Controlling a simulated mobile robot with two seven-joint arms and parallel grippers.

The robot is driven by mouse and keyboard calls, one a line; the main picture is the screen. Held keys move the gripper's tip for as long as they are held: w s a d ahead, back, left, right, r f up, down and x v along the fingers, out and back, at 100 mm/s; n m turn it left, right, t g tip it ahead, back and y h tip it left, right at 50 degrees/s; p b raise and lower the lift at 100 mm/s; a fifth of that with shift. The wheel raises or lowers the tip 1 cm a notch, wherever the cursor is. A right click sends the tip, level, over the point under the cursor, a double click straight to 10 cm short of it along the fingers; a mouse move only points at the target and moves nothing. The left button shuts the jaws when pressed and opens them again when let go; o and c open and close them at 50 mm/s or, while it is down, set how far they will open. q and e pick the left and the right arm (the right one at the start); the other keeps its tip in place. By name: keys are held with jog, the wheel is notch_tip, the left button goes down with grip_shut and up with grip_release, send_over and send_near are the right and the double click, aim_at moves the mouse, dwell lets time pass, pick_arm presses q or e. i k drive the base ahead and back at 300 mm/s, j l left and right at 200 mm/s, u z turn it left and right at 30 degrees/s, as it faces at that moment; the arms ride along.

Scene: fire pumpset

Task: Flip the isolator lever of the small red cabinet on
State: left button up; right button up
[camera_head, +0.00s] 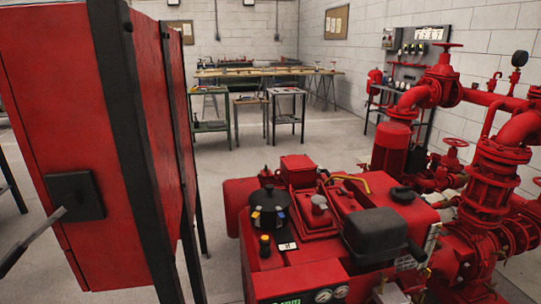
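A red cabinet (50,125) with black corner posts fills the left side, close to me and cut off by the picture's edges. A black square plate (75,195) sits on its face. A grey lever (45,228) reaches from near the plate down to the lower left, and its thicker dark grip (12,258) is cut off by the left edge. I cannot tell the lever's on or off position, and no marking is readable. Neither of my grippers is in view.
A red pump engine (310,230) with gauges stands close at centre right. Red pipes and valves (490,165) fill the right side. Small tables (288,92) and a long workbench (265,71) stand farther back. Grey floor (245,150) between them is clear.

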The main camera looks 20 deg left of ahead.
aim_at(73, 201)
jog(key=k+j, duration=0.2)
jog(key=j, duration=0.2)
jog(key=k+j, duration=0.2)
jog(key=j, duration=0.2)
jog(key=k+j, duration=0.15)
jog(key=j, duration=0.25)
jog(key=k+j, duration=0.2)
jog(key=j, duration=0.2)
jog(key=k+j, duration=0.2)
jog(key=j, duration=0.2)
jog(key=k+j, duration=0.2)
jog(key=j, duration=0.15)
jog(key=k+j+u, duration=0.1)
jog(key=j, duration=0.3)
jog(key=j+u, duration=0.3)
jog(key=l, duration=0.1)
